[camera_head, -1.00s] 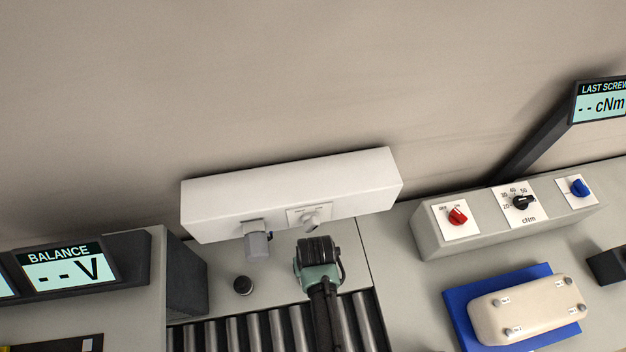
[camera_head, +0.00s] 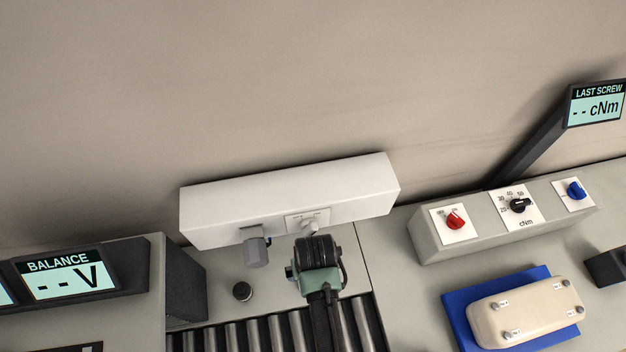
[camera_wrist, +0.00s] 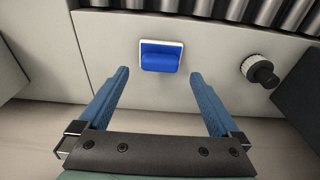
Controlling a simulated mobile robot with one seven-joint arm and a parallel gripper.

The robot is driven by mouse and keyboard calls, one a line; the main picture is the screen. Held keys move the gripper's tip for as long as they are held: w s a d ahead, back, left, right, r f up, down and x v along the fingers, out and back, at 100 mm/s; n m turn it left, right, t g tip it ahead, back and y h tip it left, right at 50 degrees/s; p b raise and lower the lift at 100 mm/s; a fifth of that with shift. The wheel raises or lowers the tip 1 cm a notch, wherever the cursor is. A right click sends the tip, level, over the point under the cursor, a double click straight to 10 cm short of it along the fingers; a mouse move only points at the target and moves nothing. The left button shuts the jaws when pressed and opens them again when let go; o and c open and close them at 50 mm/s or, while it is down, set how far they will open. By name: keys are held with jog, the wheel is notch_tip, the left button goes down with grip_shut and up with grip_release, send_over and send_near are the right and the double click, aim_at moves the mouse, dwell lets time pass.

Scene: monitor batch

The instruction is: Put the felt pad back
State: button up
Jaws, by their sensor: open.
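A small blue block (camera_wrist: 161,57), which may be the felt pad, sits in a white-rimmed square (camera_wrist: 146,42) on the grey worktop in the wrist view. My gripper (camera_wrist: 158,76) is open, with its two blue fingers apart and nothing between them. The block appears just beyond the fingertips, roughly centred between them. In the head view my gripper (camera_head: 318,255) is seen from behind, in front of the white wall box, and hides the block and its own fingers.
A black knob (camera_head: 243,291) stands to the left. Rollers (camera_head: 280,332) lie in front. A beige device (camera_head: 525,312) lies on a blue mat (camera_head: 458,322) at right.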

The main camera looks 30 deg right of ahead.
notch_tip(320, 180, up, 7)
jog(key=shift+s+a+r, duration=0.15)
jog(key=shift+s, duration=0.3)
dwell(0.4)
